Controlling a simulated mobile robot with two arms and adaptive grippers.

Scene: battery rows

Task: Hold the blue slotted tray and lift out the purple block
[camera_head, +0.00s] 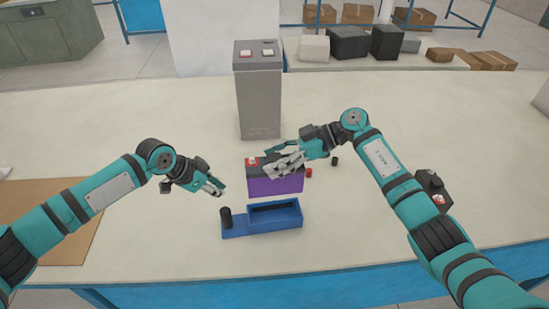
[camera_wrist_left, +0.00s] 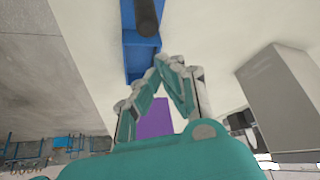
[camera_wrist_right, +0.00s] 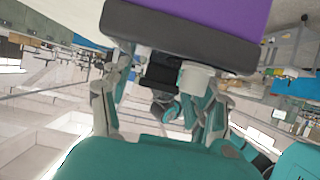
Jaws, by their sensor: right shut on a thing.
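The blue slotted tray (camera_head: 262,221) lies near the table's front edge, its slot open and empty, with a black cylinder (camera_head: 226,217) upright at its left end. It also shows in the left wrist view (camera_wrist_left: 137,60). The purple block (camera_head: 277,185), with a dark top, is out of the slot, just behind the tray. My right gripper (camera_head: 280,160) is shut on its top; the block fills the top of the right wrist view (camera_wrist_right: 235,18). My left gripper (camera_head: 219,188) is left of the block and behind the tray, its fingertips together, empty and touching neither.
A tall grey box (camera_head: 259,95) with red and white buttons stands behind the block. A small red piece (camera_head: 309,173) and a black piece (camera_head: 334,161) lie to the right. A dark block (camera_head: 433,190) stands further right, and a brown mat (camera_head: 60,210) lies left.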

